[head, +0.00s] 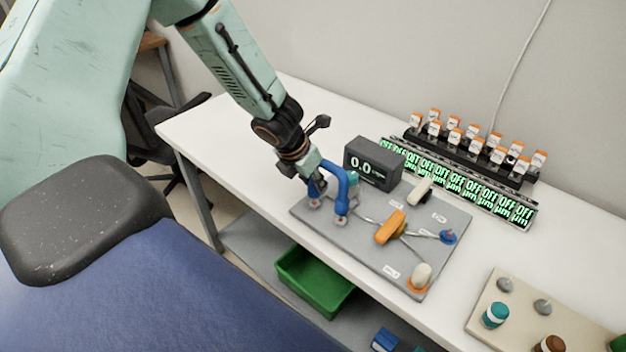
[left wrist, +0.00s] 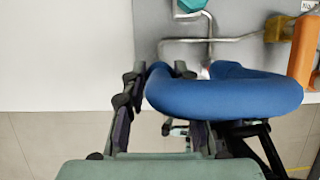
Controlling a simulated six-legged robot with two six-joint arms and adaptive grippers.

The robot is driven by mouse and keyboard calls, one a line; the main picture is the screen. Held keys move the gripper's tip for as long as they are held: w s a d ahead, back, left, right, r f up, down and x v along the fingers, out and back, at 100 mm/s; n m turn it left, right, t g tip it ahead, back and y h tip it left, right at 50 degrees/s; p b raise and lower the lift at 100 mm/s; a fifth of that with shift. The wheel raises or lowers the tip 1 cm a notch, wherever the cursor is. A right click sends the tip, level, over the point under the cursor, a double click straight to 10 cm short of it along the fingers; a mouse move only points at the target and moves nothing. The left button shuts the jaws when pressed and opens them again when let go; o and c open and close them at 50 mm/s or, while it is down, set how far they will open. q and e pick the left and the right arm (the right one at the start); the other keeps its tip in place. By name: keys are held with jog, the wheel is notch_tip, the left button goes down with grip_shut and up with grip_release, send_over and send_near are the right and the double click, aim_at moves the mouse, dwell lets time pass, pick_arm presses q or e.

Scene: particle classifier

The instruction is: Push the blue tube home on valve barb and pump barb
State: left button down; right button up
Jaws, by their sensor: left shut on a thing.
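The blue tube (head: 341,178) is a thick bent tube at the left end of the grey board (head: 305,206). My left gripper (head: 318,184) is shut on it from the left and above. In the left wrist view the blue tube (left wrist: 225,95) curves across the middle, with the gripper's fingers (left wrist: 160,95) beside its left part. The tube's lower ends come down near two small reddish-marked fittings on the board. Whether either end is seated on a barb cannot be told. My right gripper is in neither view.
A dark display (head: 374,163) reading 0.0 stands behind the tube. An orange-handled valve (head: 390,227) and metal pipes lie to its right. A row of green OFF displays (head: 460,183) is behind. A green bin (head: 313,282) sits below the table.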

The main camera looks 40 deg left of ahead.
pick_arm(q)
jog(key=shift+f+b, duration=1.45)
jog(key=shift+f, duration=0.05)
dwell(0.6)
jog(key=c, duration=0.9)
grip_release()
jog(key=shift+c, duration=0.2)
jog(key=shift+r, duration=0.15)
jog(key=shift+s+r, duration=0.15)
jog(key=shift+r, duration=0.4)
jog(key=v, duration=1)
jog(key=shift+s+r, duration=0.3)
